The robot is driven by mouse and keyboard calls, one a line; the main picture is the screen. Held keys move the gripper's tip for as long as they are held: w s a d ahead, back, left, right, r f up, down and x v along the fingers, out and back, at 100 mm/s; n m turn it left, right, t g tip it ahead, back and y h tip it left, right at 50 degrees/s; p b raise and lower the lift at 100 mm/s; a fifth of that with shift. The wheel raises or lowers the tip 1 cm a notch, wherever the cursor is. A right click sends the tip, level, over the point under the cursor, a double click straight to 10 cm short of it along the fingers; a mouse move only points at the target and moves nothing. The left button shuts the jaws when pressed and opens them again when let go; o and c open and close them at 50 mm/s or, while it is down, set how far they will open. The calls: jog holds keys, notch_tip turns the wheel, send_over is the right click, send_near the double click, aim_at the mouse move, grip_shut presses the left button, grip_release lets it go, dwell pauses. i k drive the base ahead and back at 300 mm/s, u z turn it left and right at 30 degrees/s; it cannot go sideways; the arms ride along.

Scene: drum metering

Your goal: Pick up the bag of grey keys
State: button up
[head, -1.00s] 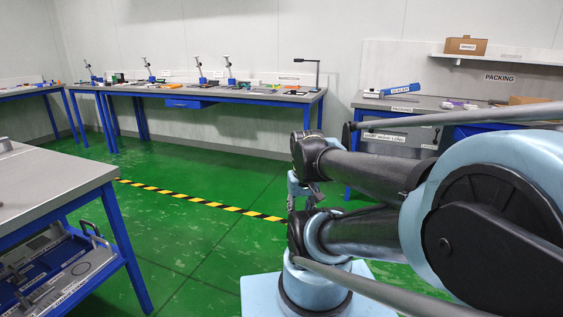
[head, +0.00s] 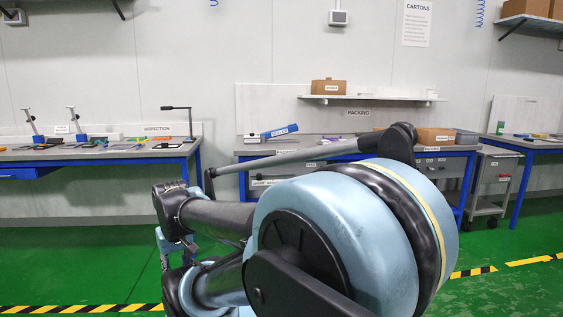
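I cannot make out a bag of grey keys in the head view. Small items lie on the packing bench (head: 232,153), but they are too small to tell apart, and my arm covers part of that bench. My own arm is folded in the middle and lower part of the view. My gripper does not show clearly.
The inspection bench (head: 100,152) stands at the left and another bench (head: 525,143) at the right. A blue sealer (head: 281,131) and an open carton (head: 435,136) are on the packing bench. Green floor with black-and-yellow tape (head: 75,309) lies in front.

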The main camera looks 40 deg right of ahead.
aim_at(321, 142)
jog(key=z, duration=2.3)
jog(key=i, duration=2.75)
jog(key=u, duration=0.65)
